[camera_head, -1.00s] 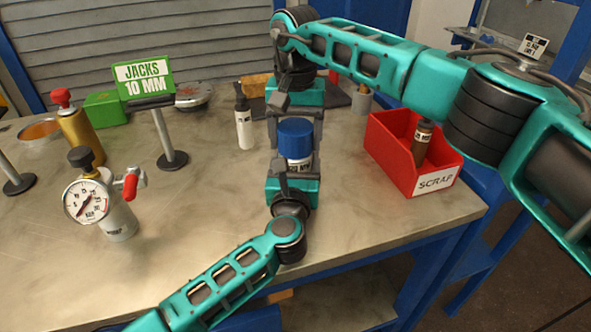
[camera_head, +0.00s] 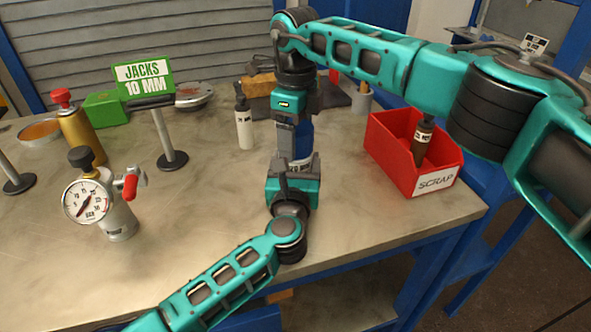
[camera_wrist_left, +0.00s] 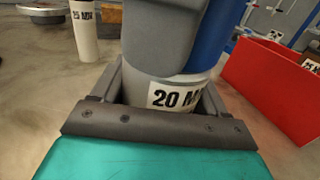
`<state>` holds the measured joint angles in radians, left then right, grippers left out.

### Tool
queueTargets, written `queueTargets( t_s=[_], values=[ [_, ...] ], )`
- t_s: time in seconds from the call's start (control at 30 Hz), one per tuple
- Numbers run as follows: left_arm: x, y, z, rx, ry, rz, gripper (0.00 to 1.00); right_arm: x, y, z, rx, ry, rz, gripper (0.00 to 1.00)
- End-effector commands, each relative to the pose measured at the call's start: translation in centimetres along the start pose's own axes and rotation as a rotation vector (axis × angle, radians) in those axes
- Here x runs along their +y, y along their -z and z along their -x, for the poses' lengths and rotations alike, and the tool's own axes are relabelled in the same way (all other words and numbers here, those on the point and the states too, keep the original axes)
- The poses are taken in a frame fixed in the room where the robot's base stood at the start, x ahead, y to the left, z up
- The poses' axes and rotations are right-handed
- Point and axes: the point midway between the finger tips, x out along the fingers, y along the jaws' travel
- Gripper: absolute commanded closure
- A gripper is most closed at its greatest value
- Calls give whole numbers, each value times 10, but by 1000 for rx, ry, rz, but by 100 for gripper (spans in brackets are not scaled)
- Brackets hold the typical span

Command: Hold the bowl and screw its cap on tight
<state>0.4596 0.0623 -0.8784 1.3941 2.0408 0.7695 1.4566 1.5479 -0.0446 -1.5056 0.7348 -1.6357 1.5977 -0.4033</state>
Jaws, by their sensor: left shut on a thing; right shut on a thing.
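The bowl is a pale grey round vessel with a black-on-white "20 M…" label (camera_wrist_left: 172,96), upright at the middle of the bench; a sliver of it shows in the head view (camera_head: 300,163). Its blue cap (camera_head: 303,138) sits on top, also in the left wrist view (camera_wrist_left: 214,42). My left gripper (camera_head: 291,168) is shut on the bowl from the near side. My right gripper (camera_head: 291,128) comes from above and is shut on the cap, one grey finger covering much of it. The seam between cap and bowl is mostly hidden.
A red SCRAP bin (camera_head: 436,186) with a dark bottle (camera_head: 422,140) stands to the right. A white bottle (camera_head: 244,125) stands close on the left. A gauge vessel (camera_head: 118,218), a jack post (camera_head: 165,135) and a green sign (camera_head: 143,77) are further left. The front left of the bench is clear.

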Motion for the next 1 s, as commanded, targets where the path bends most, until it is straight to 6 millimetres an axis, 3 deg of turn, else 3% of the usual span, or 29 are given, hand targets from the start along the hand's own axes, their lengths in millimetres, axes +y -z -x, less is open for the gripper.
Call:
queueTargets(
  t_s=[1.0],
  values=[
    [0, 0, 0, 1, -1, 0, 100, 0, 0, -1, 2, 0, -1913, 63]
  ],
)
